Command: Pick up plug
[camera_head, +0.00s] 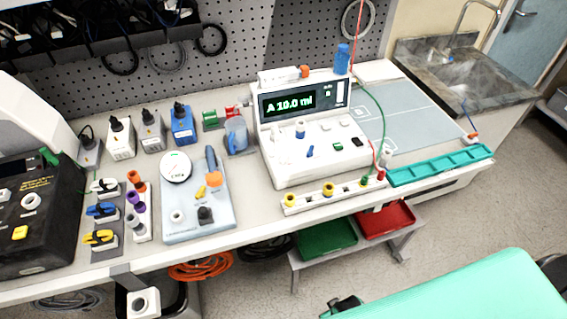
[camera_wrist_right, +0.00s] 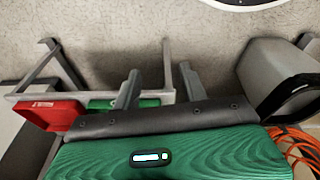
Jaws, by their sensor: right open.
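Several plug-like pieces are on the bench in the head view, and I cannot tell which one the task means. White, blue and yellow-and-black plugs (camera_head: 101,210) sit on a grey strip at left. Orange and purple ones (camera_head: 137,200) stand beside them. A white strip (camera_head: 310,202) in front of the infusion pump (camera_head: 305,110) holds yellow pieces, with a green and a red one at its right end. My right gripper (camera_wrist_right: 158,88) is open and empty in the right wrist view, pointing towards the floor and trays. My left gripper is not in view.
Adapter boxes (camera_head: 122,142) stand along the back of the bench. A gauge unit (camera_head: 195,205) lies between plugs and pump. A teal tray (camera_head: 440,166) is at right. Below are a green tray (camera_head: 327,238), a red tray (camera_head: 385,219) and orange cable (camera_head: 200,266).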

